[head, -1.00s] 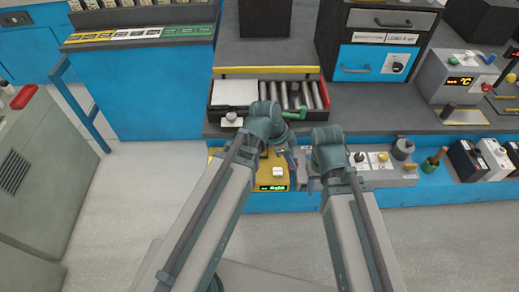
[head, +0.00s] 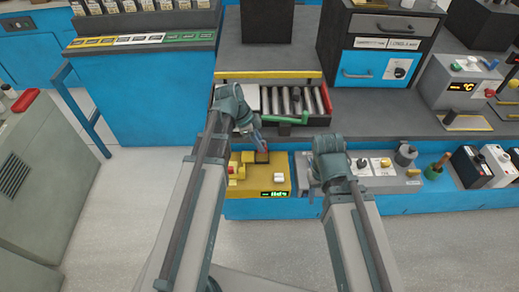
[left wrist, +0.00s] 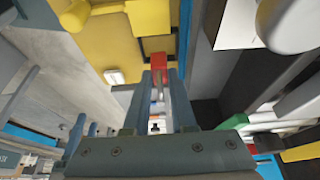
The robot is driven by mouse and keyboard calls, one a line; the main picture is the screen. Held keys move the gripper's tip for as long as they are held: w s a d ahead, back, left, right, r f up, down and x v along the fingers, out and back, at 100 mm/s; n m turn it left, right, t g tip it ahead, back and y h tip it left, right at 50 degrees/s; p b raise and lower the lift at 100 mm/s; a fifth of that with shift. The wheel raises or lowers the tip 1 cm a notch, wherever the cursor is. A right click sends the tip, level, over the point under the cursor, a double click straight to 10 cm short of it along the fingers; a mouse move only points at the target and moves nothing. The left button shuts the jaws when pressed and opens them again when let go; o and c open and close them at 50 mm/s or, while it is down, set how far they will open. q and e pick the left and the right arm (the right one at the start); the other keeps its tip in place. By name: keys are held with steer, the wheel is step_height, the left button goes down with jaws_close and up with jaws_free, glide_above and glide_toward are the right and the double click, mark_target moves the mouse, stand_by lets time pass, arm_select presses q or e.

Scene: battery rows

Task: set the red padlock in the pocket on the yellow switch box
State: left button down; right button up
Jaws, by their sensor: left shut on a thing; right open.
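The yellow switch box (head: 245,187) stands at the front of the bench, with a green display and a white button on its face. The red padlock (left wrist: 158,61) is between the fingertips of my left gripper (left wrist: 160,75), which is shut on it. In the left wrist view the padlock's red end is at a dark-edged pocket (left wrist: 145,46) on the yellow box. I cannot tell whether it is inside or just above it. In the head view my left gripper (head: 262,148) is over the box's back right part. My right gripper (head: 315,187) is open, largely hidden by its own arm.
A tray of rollers (head: 290,101) with a green handle lies behind the box. A grey panel with knobs (head: 378,180) stands to its right. A blue drawer cabinet (head: 385,62) is at the back. The floor in front is clear.

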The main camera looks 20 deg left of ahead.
arm_select(q)
steer(key=shift+f+b, duration=1.7)
steer(key=shift+f, duration=0.1)
steer(key=shift+f, duration=0.15)
steer(key=c, duration=1)
jaws_free()
